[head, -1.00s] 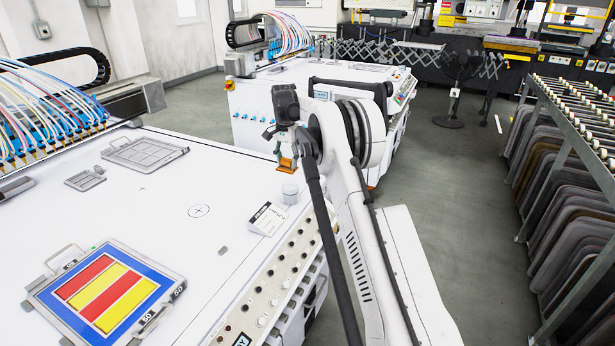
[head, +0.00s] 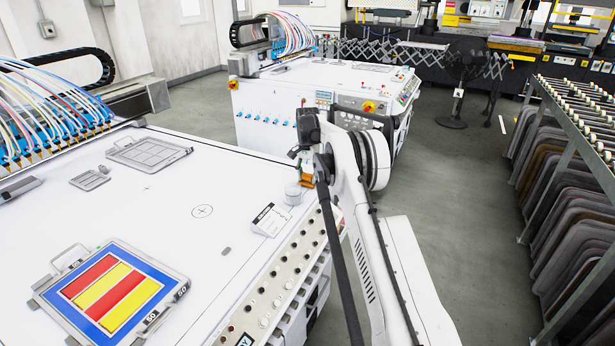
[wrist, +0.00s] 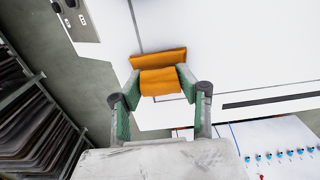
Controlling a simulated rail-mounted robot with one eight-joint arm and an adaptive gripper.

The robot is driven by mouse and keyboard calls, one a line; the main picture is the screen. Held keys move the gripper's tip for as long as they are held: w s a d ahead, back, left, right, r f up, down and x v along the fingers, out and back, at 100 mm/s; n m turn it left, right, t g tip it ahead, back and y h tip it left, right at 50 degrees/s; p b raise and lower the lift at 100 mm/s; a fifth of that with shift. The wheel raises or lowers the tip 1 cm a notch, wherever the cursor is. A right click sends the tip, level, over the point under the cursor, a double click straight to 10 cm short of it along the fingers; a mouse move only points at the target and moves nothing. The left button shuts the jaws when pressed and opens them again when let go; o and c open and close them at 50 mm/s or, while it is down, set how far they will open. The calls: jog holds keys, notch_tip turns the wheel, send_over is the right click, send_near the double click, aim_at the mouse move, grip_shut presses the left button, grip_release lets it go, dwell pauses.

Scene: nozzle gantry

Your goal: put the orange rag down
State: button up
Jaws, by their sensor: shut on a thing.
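The orange rag (head: 308,182) is at the end of my arm, beside the right edge of the near white machine's top in the head view. In the wrist view the orange rag (wrist: 160,80) is folded and spans the gap between the green fingers. My gripper (wrist: 162,83) is shut on it. In the head view my gripper (head: 305,172) is small and partly hidden by my own arm. I cannot tell from the head view how high the rag is above the surface.
A small pale jar (head: 292,195) and a white card (head: 270,220) stand near the rag on the white machine top (head: 170,225). A framed red, yellow and blue screen (head: 110,290) lies at front left. A second white machine (head: 290,110) stands behind; grey floor lies to the right.

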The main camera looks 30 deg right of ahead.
jog(key=shift+f, duration=0.15)
jog(key=o, duration=1.2)
